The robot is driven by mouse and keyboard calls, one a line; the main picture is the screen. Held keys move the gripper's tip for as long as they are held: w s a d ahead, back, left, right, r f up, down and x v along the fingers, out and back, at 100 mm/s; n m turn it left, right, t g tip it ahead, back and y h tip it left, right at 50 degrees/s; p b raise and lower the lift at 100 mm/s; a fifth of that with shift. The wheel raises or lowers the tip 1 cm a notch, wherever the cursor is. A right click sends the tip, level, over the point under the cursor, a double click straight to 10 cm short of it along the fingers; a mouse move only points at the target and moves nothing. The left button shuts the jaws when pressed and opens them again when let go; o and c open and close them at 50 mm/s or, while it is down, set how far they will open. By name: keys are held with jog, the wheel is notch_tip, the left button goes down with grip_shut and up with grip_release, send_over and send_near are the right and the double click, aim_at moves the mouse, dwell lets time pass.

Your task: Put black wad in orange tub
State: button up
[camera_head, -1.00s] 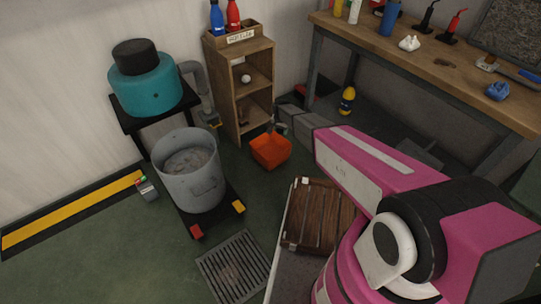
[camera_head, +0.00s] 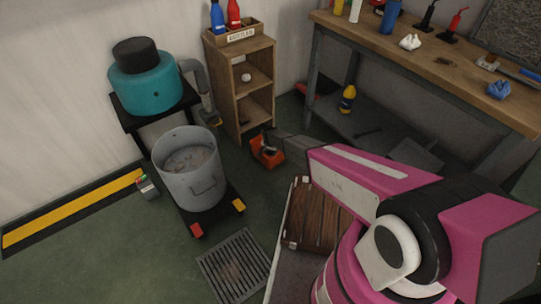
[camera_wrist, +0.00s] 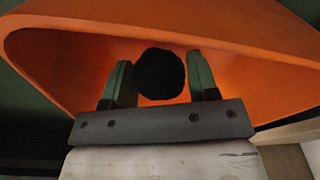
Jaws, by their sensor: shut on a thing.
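The black wad (camera_wrist: 160,74) is a dark round lump between the two green fingers of my gripper (camera_wrist: 162,82) in the wrist view. My gripper is shut on it. The orange tub (camera_wrist: 90,49) surrounds the wad and fingers in that view, with its rim across the top and its walls on both sides. In the head view the tub (camera_head: 262,160) stands on the floor in front of the wooden shelf, and my gripper (camera_head: 268,148) reaches into its opening. The wad is too small and dark to make out clearly there. Whether it touches the tub's floor cannot be told.
A wooden shelf (camera_head: 240,88) stands behind the tub. A metal bucket (camera_head: 190,180) on a black dolly is to the left. A slatted wooden crate (camera_head: 316,214) is in front, and a workbench (camera_head: 440,62) is at right. Floor between bucket and tub is clear.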

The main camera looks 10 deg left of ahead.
aim_at(271, 154)
jog(key=shift+f, duration=1.45)
jog(key=shift+f, duration=0.15)
jog(key=o, duration=0.9)
jog(key=r, duration=0.4)
jog(key=s+r, duration=0.1)
jog(key=r, duration=0.7)
jog(key=shift+s+a+r, duration=0.1)
jog(key=shift+s+r, duration=0.05)
jog(key=shift+s, duration=0.1)
jog(key=s+d+r+n, duration=0.1)
jog(key=s+d+r, duration=0.3)
jog(key=d+r, duration=0.65)
jog(key=s+d+r, duration=0.3)
jog(key=d+r, duration=0.6)
jog(key=d, duration=0.3)
jog(key=s+d+r+n, duration=0.1)
jog(key=s+d+r, duration=0.3)
jog(key=d+r, duration=0.7)
jog(key=s+d+r+g, duration=0.1)
jog(key=s+d+r, duration=0.7)
jog(key=s+d, duration=0.2)
jog(key=shift+d+n, duration=0.3)
jog(key=shift+d, duration=0.3)
